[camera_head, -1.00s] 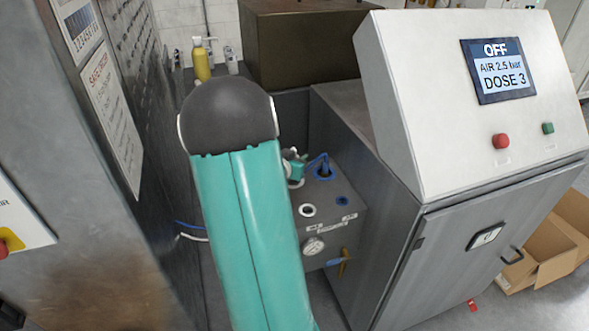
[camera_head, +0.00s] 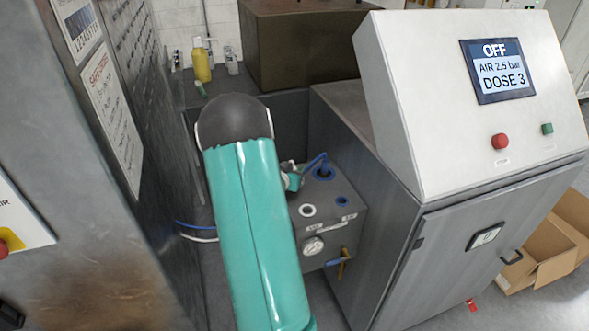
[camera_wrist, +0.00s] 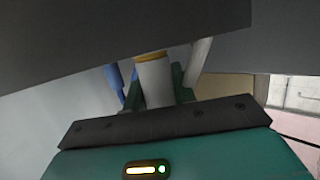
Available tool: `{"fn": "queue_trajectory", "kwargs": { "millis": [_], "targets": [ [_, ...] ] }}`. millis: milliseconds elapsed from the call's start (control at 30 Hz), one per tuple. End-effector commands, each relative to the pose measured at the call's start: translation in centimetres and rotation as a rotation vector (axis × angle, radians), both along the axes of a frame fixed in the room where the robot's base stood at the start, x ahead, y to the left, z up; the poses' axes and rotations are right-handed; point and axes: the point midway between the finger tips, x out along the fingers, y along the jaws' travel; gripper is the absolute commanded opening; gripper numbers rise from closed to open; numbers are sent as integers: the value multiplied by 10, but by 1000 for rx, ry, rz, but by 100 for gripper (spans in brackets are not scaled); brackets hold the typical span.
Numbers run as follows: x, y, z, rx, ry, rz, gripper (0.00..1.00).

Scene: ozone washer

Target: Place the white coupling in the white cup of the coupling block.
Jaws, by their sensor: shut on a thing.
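The coupling block (camera_head: 327,227) is a grey box with a round white cup (camera_head: 307,210) and a blue cup (camera_head: 341,202) on its top. The white cup looks empty. My gripper (camera_head: 291,178) is just behind the white cup, partly hidden by my teal arm. In the wrist view my gripper (camera_wrist: 158,92) is shut on the white coupling (camera_wrist: 155,80), a pale cylinder with a brass-coloured ring at its upper end. The coupling is not clearly visible in the head view, and its height above the block cannot be told.
A blue hose (camera_head: 312,161) arches to a blue fitting at the back of the block, close to my gripper. A gauge (camera_head: 313,246) is on the block's front. A steel cabinet (camera_head: 440,240) stands right, a tall machine wall (camera_head: 150,100) left. Bottles (camera_head: 201,66) stand behind.

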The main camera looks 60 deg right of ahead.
Motion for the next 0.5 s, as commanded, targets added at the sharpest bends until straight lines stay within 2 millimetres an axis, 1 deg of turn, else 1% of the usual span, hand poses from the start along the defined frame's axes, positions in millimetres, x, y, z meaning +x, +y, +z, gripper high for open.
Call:
{"fn": "queue_trajectory", "kwargs": {
  "millis": [33, 100, 133, 367, 500],
  "targets": [
    [0, 0, 0, 0, 0, 0, 32],
    [0, 0, 0, 0, 0, 0, 46],
    [0, 0, 0, 0, 0, 0, 48],
    [0, 0, 0, 0, 0, 0, 48],
    [1, 2, 5, 0, 0, 1, 48]
  ]
}}
